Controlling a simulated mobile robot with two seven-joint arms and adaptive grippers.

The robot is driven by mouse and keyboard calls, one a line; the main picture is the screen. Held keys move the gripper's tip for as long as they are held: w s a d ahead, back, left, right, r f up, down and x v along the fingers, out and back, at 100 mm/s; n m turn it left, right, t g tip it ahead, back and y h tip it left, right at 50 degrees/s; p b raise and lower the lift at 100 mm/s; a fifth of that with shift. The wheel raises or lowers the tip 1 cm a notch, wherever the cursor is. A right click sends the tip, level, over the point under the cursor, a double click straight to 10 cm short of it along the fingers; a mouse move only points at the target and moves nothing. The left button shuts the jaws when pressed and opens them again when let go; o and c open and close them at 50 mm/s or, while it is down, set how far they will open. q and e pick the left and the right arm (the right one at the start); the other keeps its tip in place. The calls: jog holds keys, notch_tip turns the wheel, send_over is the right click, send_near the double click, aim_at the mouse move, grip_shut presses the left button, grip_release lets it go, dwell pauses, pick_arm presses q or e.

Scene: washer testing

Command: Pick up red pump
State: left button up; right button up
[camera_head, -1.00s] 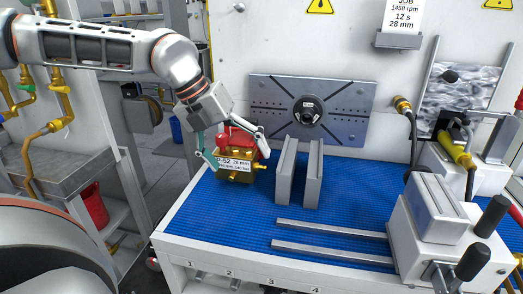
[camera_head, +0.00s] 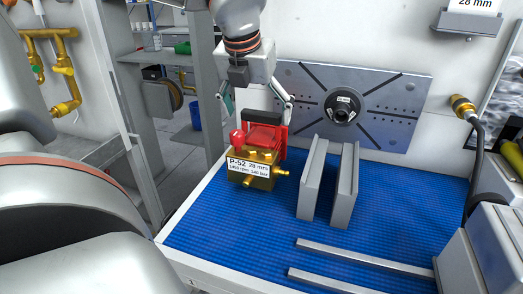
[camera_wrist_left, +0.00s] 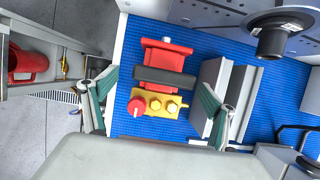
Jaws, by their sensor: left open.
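The red pump (camera_head: 264,139) stands on the blue mat (camera_head: 240,225) at the back left of the bench. It has a black bar on top, a brass lower block and a white label reading P-52, 28 mm. My left gripper (camera_head: 257,108) is open just above it, with one finger on each side. My right gripper is not in view.
Two upright grey plates (camera_head: 327,182) stand close to the right of the pump. A slotted metal faceplate (camera_head: 385,105) is on the wall behind. Two metal rails (camera_head: 365,258) lie on the mat at front. The bench's left edge is near the pump.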

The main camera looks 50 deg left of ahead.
aim_at(263, 135)
pick_arm(q)
jog(key=x, duration=0.6)
jog(key=shift+w+d+b, duration=0.15)
jog(key=shift+d+b, duration=0.1)
jog(key=shift+b, duration=0.15)
jog(key=shift+c, duration=1.2)
jog(key=c, duration=1.8)
jog(key=shift+r, duration=0.4)
jog(key=shift+c, duration=0.2)
